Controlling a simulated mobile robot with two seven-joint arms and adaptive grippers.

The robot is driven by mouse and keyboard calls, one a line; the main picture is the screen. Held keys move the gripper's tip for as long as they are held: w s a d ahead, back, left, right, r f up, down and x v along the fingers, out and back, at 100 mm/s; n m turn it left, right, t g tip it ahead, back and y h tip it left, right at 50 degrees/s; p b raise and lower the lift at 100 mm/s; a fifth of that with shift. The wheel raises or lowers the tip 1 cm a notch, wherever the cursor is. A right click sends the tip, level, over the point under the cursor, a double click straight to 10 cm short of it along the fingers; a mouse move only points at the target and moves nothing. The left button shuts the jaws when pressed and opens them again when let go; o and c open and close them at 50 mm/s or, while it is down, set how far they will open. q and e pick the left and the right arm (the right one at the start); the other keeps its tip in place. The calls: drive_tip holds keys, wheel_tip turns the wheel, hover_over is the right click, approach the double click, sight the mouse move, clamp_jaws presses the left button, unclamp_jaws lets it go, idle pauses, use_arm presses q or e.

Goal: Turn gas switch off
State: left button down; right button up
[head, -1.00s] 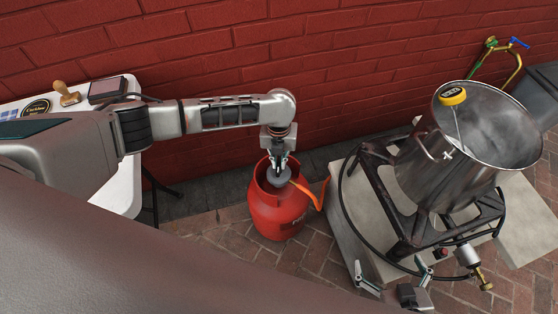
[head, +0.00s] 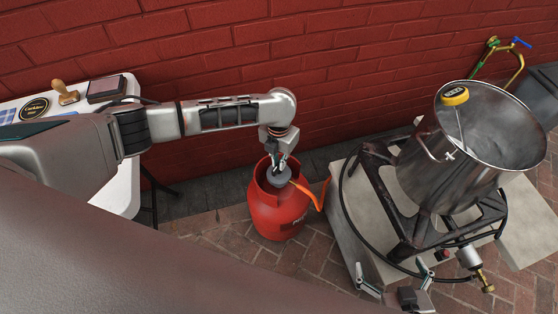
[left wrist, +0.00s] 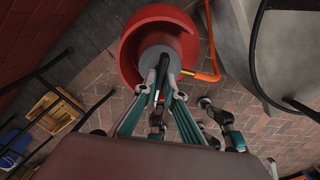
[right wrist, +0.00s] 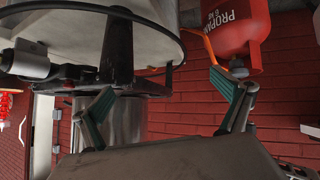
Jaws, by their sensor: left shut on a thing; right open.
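A red propane cylinder (head: 278,212) stands on the brick paving by the wall, with a grey regulator (head: 278,177) on top and an orange hose (head: 318,193) leading off to the right. My left gripper (head: 276,162) reaches down from above and is shut on the gas switch at the regulator. In the left wrist view its fingers (left wrist: 162,88) meet over the grey regulator (left wrist: 160,58); the switch itself is mostly hidden by them. My right gripper (head: 398,284) is open and empty, low in front of the burner stand. The cylinder (right wrist: 235,25) also shows beyond it in the right wrist view.
A steel pot (head: 450,160) with a yellow thermometer (head: 454,96) stands on a black burner frame (head: 400,232) over pale slabs, right of the cylinder. A white table (head: 122,190) is at the left. The red brick wall (head: 300,70) runs close behind.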

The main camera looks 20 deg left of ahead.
use_arm(q)
drive_tip(key=shift+s+f, duration=0.1)
drive_tip(key=c, duration=2.1)
unclamp_jaws()
drive_tip(key=shift+c, duration=0.2)
drive_tip(key=shift+r, duration=0.45)
wheel_tip(320, 180, up, 11)
drive_tip(key=shift+r, duration=0.15)
